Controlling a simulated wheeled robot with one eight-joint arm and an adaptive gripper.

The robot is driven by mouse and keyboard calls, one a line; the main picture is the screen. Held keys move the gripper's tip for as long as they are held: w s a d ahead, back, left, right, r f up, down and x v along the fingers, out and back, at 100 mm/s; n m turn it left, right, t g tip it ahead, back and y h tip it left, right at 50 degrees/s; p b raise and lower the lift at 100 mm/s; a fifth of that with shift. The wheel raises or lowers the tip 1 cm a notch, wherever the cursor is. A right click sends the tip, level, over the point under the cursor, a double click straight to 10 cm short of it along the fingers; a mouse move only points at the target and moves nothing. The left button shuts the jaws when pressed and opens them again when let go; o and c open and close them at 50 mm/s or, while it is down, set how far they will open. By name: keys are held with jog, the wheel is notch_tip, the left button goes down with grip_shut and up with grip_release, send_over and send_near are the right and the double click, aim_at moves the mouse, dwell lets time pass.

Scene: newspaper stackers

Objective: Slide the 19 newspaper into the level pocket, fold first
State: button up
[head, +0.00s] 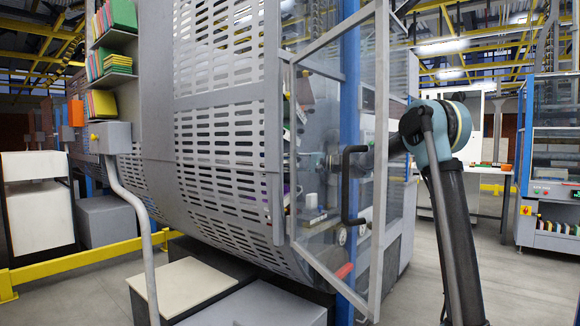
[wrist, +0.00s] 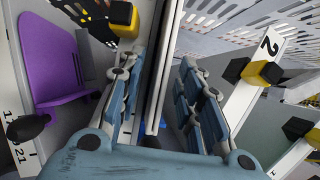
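My gripper (wrist: 163,75) fills the middle of the wrist view, its two blue-grey fingers apart. A thin upright grey panel with a dark edge (wrist: 158,70) runs between them. A gap shows beside the right finger; contact on the left is unclear. I cannot tell whether this panel is a newspaper or part of the machine. A purple plate (wrist: 68,75) stands to the left of the fingers. No newspaper marked 19 can be made out, and I cannot tell which pocket is level. In the head view, my arm reaches behind the clear door, where the gripper is hard to make out.
The framed clear door (head: 335,90) with a black handle (head: 349,185) stands in front of my arm. White plates marked 2 (wrist: 262,75) and 1 with yellow and black knobs lie right of the fingers. A slotted grey guard (head: 225,130) curves to the left.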

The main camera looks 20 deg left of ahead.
jog(key=s+d, duration=0.2)
jog(key=d, duration=0.4)
jog(key=shift+s+d, duration=0.15)
jog(key=shift+s, duration=0.15)
dwell(0.8)
jog(key=w+d, duration=0.1)
jog(key=d, duration=1.1)
jog(key=shift+f, duration=0.2)
jog(key=shift+w, duration=0.1)
jog(key=s+d+f+t+h, duration=0.2)
jog(key=s+d+f+h, duration=0.7)
jog(key=s+d+f, duration=0.8)
jog(key=s+d+f+t+h, duration=0.2)
jog(key=s+d+f+h, duration=0.7)
jog(key=s+d+f, duration=0.8)
jog(key=s+f, duration=0.5)
jog(key=s, duration=0.3)
jog(key=shift+s+f+m, duration=0.15)
jog(key=shift+s+m, duration=0.05)
jog(key=shift+m, duration=0.2)
